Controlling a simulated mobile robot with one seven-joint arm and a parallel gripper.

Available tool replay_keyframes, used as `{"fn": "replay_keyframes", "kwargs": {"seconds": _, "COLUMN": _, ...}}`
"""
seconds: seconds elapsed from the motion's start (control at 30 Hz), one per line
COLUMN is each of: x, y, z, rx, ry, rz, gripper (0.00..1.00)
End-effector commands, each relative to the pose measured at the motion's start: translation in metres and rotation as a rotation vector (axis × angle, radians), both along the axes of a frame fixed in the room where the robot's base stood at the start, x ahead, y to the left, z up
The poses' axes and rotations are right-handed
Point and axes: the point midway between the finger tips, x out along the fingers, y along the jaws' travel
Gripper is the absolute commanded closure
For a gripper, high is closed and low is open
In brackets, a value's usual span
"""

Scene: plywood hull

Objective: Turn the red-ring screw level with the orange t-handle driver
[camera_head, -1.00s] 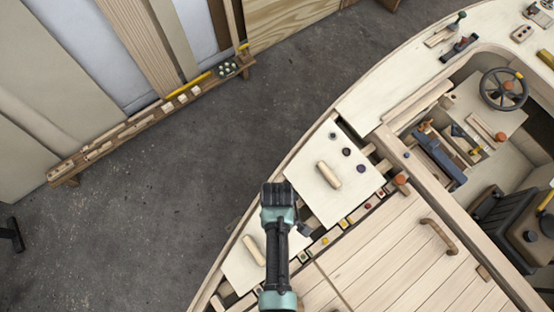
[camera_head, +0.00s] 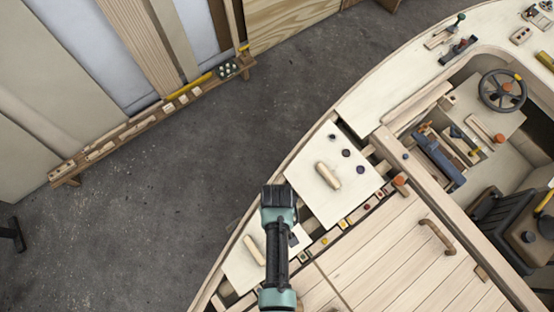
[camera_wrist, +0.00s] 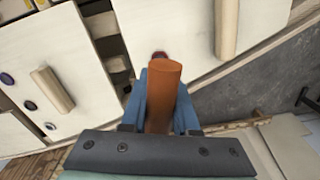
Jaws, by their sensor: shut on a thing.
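The orange t-handle driver (camera_wrist: 164,88) shows in the wrist view as a thick orange bar between the blue fingers of my gripper (camera_wrist: 162,112). My gripper is shut on it. The driver's shaft and tip are hidden behind the handle. The red-ring screw (camera_wrist: 158,54) shows as a small dark red edge on a pale panel, just past the handle's far end. Its slot is hidden, and I cannot tell whether the tip touches it. In the head view my gripper (camera_head: 280,196) is over the pale side panels, and the driver and the red-ring screw are hidden there.
A pale panel (camera_head: 312,195) with a wooden bar handle (camera_head: 328,175) and several dark screws lies beside my gripper. Another bar handle (camera_wrist: 228,25) rises near the driver in the wrist view. Small coloured blocks line the deck edge. The grey floor (camera_head: 170,200) is open on the left.

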Motion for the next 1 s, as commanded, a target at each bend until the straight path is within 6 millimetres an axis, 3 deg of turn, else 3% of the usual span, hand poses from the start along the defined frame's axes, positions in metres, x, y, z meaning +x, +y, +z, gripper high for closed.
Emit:
{"fn": "replay_keyframes", "kwargs": {"seconds": 0.33, "x": -0.0021, "y": 0.0002, "z": -0.0012, "rx": 0.001, "ry": 0.005, "rz": -0.045, "gripper": 1.00}}
{"fn": "replay_keyframes", "kwargs": {"seconds": 0.7, "x": -0.0024, "y": 0.0013, "z": -0.0009, "rx": 0.001, "ry": 0.005, "rz": -0.424, "gripper": 1.00}}
{"fn": "replay_keyframes", "kwargs": {"seconds": 1.0, "x": -0.0018, "y": 0.0012, "z": -0.0009, "rx": 0.000, "ry": 0.004, "rz": -0.445, "gripper": 1.00}}
